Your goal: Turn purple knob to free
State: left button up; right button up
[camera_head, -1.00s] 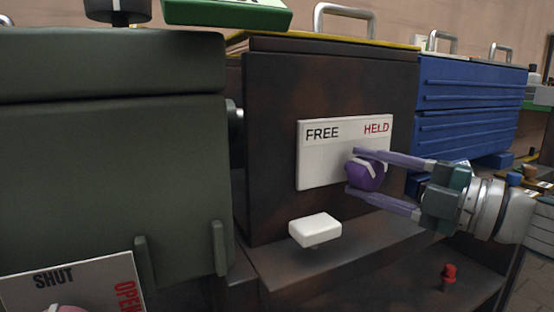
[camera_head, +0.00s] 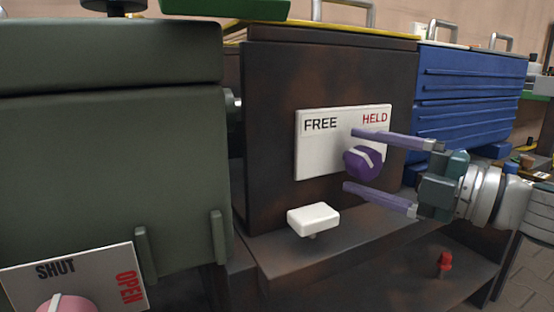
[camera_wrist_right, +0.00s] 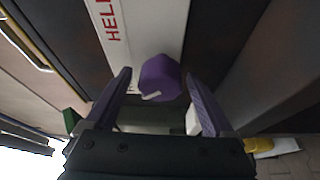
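The purple knob (camera_head: 359,165) with a white pointer mark sits on a white plate (camera_head: 312,158) marked FREE at left and HELD at right. The plate is on a dark rusty box. The mark slants across the knob's upper right, on the HELD side. My right gripper (camera_head: 351,160) is open, with one purple finger above the knob and one below. In the right wrist view the knob (camera_wrist_right: 160,76) lies between the fingertips (camera_wrist_right: 159,76), with a gap on both sides. My left gripper is not in view.
A white block (camera_head: 313,217) juts out below the plate. A small red knob (camera_head: 444,262) stands on the lower ledge. At lower left a pink knob (camera_head: 68,304) sits on a SHUT/OPEN plate. A green-grey box (camera_head: 110,160) is at left, a blue one (camera_head: 465,95) at right.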

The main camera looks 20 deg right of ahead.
jog(key=shift+s+d, duration=0.2)
jog(key=shift+s, duration=0.15)
jog(key=p+v, duration=0.2)
jog(key=v, duration=0.7)
